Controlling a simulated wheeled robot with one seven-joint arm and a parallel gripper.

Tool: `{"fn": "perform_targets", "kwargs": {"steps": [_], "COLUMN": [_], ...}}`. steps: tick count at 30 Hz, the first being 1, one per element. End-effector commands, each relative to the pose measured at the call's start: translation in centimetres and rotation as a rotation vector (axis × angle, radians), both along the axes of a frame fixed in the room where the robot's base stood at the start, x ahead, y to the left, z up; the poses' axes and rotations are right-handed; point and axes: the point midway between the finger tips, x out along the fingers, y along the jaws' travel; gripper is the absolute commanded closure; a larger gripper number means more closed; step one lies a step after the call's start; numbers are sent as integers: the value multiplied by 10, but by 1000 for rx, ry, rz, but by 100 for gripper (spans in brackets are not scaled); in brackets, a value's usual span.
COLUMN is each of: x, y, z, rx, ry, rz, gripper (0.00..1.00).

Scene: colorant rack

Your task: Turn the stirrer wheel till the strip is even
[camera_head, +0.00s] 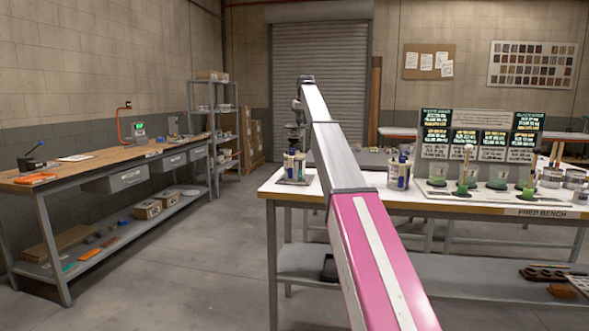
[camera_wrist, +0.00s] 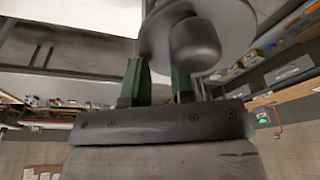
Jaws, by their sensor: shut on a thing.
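In the wrist view, a smooth grey wheel (camera_wrist: 168,36) with a rounded knob (camera_wrist: 196,46) fills the top middle. My gripper (camera_wrist: 160,74) has its two green fingers at the wheel's lower edge and is shut on the wheel. The exact contact is hidden behind the disc. In the head view, my gripper (camera_head: 294,133) is small and dark, over the left end of the prep bench. The wheel cannot be made out there, and I cannot identify the strip in either view.
White and blue containers (camera_head: 293,165) stand right under my gripper on the prep bench (camera_head: 455,208). Another container group (camera_head: 399,172) and a display board (camera_head: 478,134) with green-marked jars stand further right. A wooden workbench (camera_head: 100,165) is at left. Open floor lies between.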

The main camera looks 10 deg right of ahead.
Motion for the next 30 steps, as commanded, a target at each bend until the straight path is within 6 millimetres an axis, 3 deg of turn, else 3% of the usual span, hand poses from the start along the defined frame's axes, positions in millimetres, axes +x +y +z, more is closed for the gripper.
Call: {"fn": "perform_targets", "kwargs": {"steps": [1, 14, 30], "x": [-24, -27, -17], "y": [-14, -14, -8], "z": [-7, -6, 41], "rx": [-22, -22, -16], "ry": [37, 37, 32], "rz": [-2, -2, 0], "gripper": [100, 100, 100]}}
